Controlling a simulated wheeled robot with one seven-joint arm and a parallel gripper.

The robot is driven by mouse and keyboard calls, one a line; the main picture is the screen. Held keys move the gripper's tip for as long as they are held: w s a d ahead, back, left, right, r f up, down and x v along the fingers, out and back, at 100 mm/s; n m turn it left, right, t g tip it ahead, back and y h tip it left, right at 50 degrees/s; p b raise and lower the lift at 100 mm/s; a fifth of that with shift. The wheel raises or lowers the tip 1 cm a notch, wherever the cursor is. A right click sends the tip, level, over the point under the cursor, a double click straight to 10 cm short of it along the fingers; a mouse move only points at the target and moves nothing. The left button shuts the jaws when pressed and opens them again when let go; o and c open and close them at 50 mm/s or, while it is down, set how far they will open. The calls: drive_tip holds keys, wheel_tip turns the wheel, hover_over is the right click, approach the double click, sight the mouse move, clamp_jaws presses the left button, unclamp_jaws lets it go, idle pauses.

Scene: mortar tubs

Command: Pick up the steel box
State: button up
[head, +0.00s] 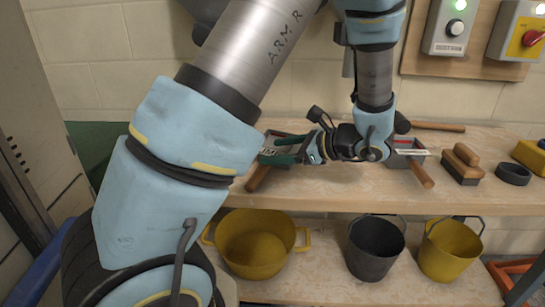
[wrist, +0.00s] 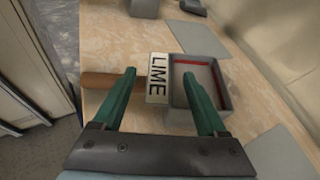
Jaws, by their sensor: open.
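The steel box (wrist: 178,118) is a grey open-topped box with a red line along its inner walls. A white plate reading LIME (wrist: 157,80) is at its left side. In the head view the box (head: 284,150) is at the left part of the bench top, partly hidden by my gripper. My gripper (wrist: 161,74) is open, its green fingers apart. In the wrist view the right finger overlaps the box and the left finger lies left of the plate. I cannot tell whether either touches. My gripper also shows in the head view (head: 272,150).
A wooden handle (wrist: 98,80) sticks out left of the plate. Another grey box (head: 405,146) with a red stripe and pale label stands right of my wrist. A brush (head: 461,164) and a dark ring (head: 513,174) are further right. Yellow and black tubs stand on the lower shelf.

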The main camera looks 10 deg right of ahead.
drive_tip(key=shift+x, duration=1.05)
clamp_jaws()
